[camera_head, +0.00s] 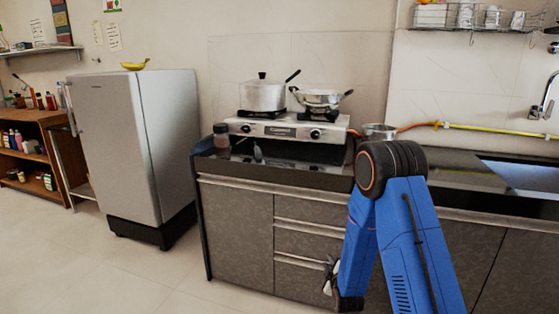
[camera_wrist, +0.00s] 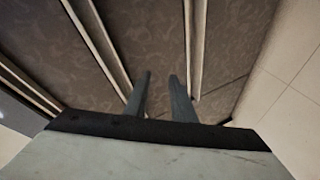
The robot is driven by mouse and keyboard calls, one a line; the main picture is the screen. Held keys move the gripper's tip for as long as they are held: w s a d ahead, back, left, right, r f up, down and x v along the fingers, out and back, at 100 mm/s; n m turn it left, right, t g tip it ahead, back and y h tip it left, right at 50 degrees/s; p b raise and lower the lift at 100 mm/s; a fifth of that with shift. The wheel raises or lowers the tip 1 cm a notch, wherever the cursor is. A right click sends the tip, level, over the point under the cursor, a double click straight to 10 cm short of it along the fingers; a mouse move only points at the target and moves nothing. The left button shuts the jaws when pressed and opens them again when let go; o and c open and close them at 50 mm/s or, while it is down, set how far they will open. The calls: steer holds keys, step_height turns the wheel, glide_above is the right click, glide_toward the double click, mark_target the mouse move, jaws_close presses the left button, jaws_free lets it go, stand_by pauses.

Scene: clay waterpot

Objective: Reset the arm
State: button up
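My arm is blue with a black elbow joint and is bent in front of the counter, its lower link pointing down. My gripper (camera_head: 329,277) hangs low in front of the cabinet drawers, left of my arm's lower end. In the wrist view its two grey fingers (camera_wrist: 160,75) stand apart with a clear gap and nothing between them. The patterned cabinet fronts (camera_wrist: 150,35) and their pale metal rails fill the view beyond the fingers. I cannot tell how far the fingertips are from the cabinet. I see no clay waterpot in either view.
The counter (camera_head: 310,176) carries a stove (camera_head: 262,127) with a lidded pot (camera_head: 262,95) and a pan (camera_head: 320,98). A metal bowl (camera_head: 379,131) is behind my elbow. A fridge (camera_head: 150,145) stands left. The floor (camera_head: 110,275) in front is clear.

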steer(key=s+d+r+m+g, duration=0.2)
steer(key=s+r+m, duration=0.1)
steer(key=s+r, duration=0.65)
steer(key=s+d+r+m+g, duration=0.35)
steer(key=s+r, duration=0.25)
steer(key=r, duration=0.6)
steer(key=s+d+r+m+g, duration=0.1)
steer(key=s+r+m, duration=0.1)
steer(key=s, duration=0.9)
steer(key=s+d+r+m+g, duration=0.1)
steer(key=s+r+m+g, duration=0.1)
steer(key=s, duration=0.9)
steer(key=s+d+r+m+g, duration=0.1)
steer(key=s+r+m, duration=0.2)
steer(key=s, duration=0.9)
steer(key=shift+d+r+h, duration=0.15)
steer(key=shift+r+h, duration=0.25)
steer(key=shift+r, duration=0.45)
steer(key=shift+s, duration=0.1)
